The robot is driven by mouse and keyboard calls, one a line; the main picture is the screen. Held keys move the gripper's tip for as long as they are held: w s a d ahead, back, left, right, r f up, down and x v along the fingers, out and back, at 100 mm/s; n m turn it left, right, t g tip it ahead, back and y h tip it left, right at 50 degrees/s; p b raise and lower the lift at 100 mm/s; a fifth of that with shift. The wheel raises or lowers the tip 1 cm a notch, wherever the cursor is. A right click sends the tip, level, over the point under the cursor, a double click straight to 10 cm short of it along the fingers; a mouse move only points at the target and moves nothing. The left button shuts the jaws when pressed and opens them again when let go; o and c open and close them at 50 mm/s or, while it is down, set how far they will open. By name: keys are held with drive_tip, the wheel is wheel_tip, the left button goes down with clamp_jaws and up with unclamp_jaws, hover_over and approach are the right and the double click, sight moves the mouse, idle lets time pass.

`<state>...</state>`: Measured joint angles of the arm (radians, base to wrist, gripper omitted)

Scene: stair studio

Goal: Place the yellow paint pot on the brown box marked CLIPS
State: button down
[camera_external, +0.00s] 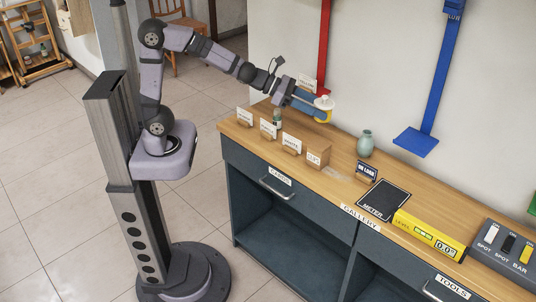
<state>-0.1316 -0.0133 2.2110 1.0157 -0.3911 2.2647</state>
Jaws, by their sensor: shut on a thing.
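The yellow paint pot (322,116), with a white top, is at the end of my gripper (318,108). My gripper is shut on it and holds it above the back of the counter. A small brown box (319,150) with a white label on its front stands on the counter, below the pot in the picture. The label is too small to read surely, but it is the likely CLIPS box. The pot appears apart from the box. The fingers partly hide the pot.
A green vase (365,143), a dark sign (366,171), a black meter mat (384,200) and a yellow level (430,234) lie to the right.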

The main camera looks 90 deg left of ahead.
drive_tip(key=b, duration=0.2)
hover_over(314, 143)
drive_tip(key=shift+w+f, duration=0.15)
drive_tip(key=shift+f, duration=2.95)
drive_tip(key=shift+f, duration=0.1)
drive_tip(key=shift+f+b, duration=0.35)
drive_tip(key=shift+f, duration=1.4)
drive_tip(key=shift+f+b, duration=0.2)
drive_tip(key=shift+b, duration=0.1)
drive_tip(key=c, duration=0.9)
unclamp_jaws()
drive_tip(key=shift+r+p, duration=0.2)
drive_tip(key=shift+p, duration=0.1)
drive_tip(key=shift+v, duration=3.75)
